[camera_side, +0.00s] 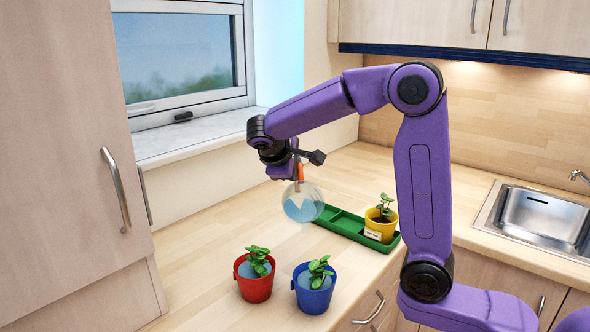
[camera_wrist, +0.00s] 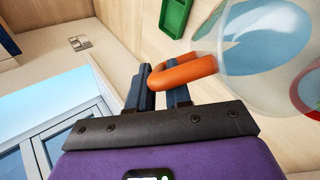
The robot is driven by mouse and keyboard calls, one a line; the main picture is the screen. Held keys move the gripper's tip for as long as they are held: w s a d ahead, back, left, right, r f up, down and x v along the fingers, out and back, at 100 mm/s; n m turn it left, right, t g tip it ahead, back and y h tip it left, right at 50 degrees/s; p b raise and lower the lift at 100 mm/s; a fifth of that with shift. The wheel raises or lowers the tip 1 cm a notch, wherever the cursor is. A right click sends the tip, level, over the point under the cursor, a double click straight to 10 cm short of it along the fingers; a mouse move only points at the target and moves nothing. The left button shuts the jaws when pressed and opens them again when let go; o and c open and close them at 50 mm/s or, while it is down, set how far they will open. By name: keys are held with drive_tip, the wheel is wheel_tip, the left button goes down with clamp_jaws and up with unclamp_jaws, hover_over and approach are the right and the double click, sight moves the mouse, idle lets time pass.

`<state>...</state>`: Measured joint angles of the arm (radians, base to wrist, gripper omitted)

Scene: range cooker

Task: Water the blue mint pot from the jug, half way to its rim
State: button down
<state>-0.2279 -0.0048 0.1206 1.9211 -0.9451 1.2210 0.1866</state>
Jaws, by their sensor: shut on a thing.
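My gripper (camera_side: 297,160) is shut on the orange handle (camera_wrist: 183,73) of the clear jug (camera_side: 303,203). The jug holds blue water and hangs in the air above the counter, behind the blue and red pots; it also shows large in the wrist view (camera_wrist: 262,52). No stream leaves it. The blue pot (camera_side: 314,299) stands upright at the counter's front, with a green mint plant (camera_side: 319,270) in it. A bluish surface shows inside, below its rim; its exact level is hard to tell.
A red pot (camera_side: 255,289) with a plant and a similar bluish surface stands close left of the blue pot. A yellow labelled pot (camera_side: 381,225) with dark soil sits in the green tray (camera_side: 345,224). A sink (camera_side: 538,215) is at right, a window at left.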

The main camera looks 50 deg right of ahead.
sight(294, 194)
drive_tip(key=shift+w+d+f+n+g+y, duration=0.3)
drive_tip(key=shift+w+d+f+g+y, duration=0.35)
drive_tip(key=shift+g+y, duration=0.3)
drive_tip(key=shift+w+d+f+n+g+y, duration=0.1)
drive_tip(key=shift+f+n+g+y, duration=0.05)
drive_tip(key=shift+f+g+y, duration=0.35)
drive_tip(key=shift+w+d+f+n+g+y, duration=0.15)
drive_tip(key=shift+f+g+y, duration=0.2)
drive_tip(key=shift+f+y, duration=0.2)
drive_tip(key=shift+f+g+y, duration=0.25)
drive_tip(key=shift+g+y, duration=0.25)
drive_tip(key=shift+s+a+f+n+g+y, duration=0.2)
drive_tip(key=shift+f+g+y, duration=0.1)
drive_tip(key=shift+g+y, duration=0.25)
drive_tip(key=shift+s+a+f+n+g+y, duration=0.15)
drive_tip(key=shift+a+f+n+g+y, duration=0.1)
drive_tip(key=shift+g+y, duration=0.25)
